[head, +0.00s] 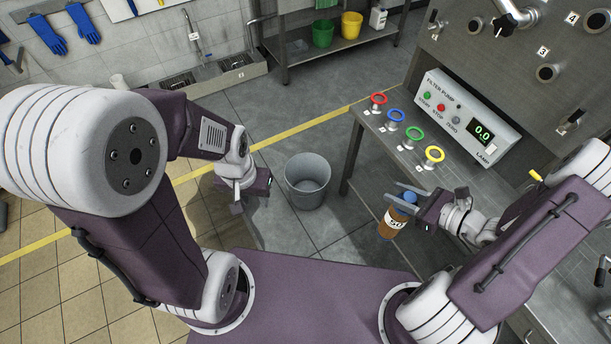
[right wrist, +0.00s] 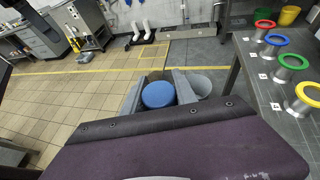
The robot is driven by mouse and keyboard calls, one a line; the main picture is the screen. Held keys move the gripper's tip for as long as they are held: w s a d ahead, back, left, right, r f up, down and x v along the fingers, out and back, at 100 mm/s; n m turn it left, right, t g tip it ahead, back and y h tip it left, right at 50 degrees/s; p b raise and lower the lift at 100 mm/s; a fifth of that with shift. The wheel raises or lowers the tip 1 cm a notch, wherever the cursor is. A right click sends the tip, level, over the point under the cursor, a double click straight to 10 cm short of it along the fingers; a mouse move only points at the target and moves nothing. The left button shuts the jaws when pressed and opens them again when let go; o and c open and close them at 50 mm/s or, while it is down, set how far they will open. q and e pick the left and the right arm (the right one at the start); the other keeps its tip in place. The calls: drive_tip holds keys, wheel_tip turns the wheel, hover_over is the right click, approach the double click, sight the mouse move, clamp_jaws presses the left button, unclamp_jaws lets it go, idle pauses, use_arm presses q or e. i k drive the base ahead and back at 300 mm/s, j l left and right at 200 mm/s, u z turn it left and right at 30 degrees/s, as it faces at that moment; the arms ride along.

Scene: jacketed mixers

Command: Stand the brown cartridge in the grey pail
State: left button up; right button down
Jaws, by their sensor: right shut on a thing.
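The brown cartridge (head: 391,226) has a white label and a blue cap. My right gripper (head: 402,193) is shut on it near the cap, and it hangs roughly upright, slightly tilted in the picture, beside the bench. In the right wrist view the blue cap (right wrist: 158,95) sits between the two fingers; the body below is hidden. The grey pail (head: 306,194) stands on the floor, left of the cartridge; it looks empty. Part of it shows in the right wrist view (right wrist: 202,85), just beyond the right finger. My left gripper (head: 238,205) hangs left of the pail, apart from it; its finger gap is unclear.
A steel bench (head: 351,155) at right carries red, blue, green and yellow ringed holders and a filter pump box (head: 465,118). Its edge is close to my right gripper. A low shelf (head: 330,45) with green and yellow buckets stands behind. Floor around the pail is clear.

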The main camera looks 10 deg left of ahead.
sight(308, 185)
drive_tip(key=i+j+z, duration=0.1)
drive_tip(key=i+j, duration=0.25)
drive_tip(key=j, duration=0.3)
drive_tip(key=i+j+z, duration=0.15)
drive_tip(key=j, duration=0.2)
drive_tip(key=i+j+z, duration=0.1)
drive_tip(key=j, duration=0.25)
drive_tip(key=i+j, duration=0.25)
drive_tip(key=i+j+z, duration=0.15)
drive_tip(key=j, duration=0.3)
drive_tip(key=i+j+z, duration=0.1)
drive_tip(key=j, duration=0.3)
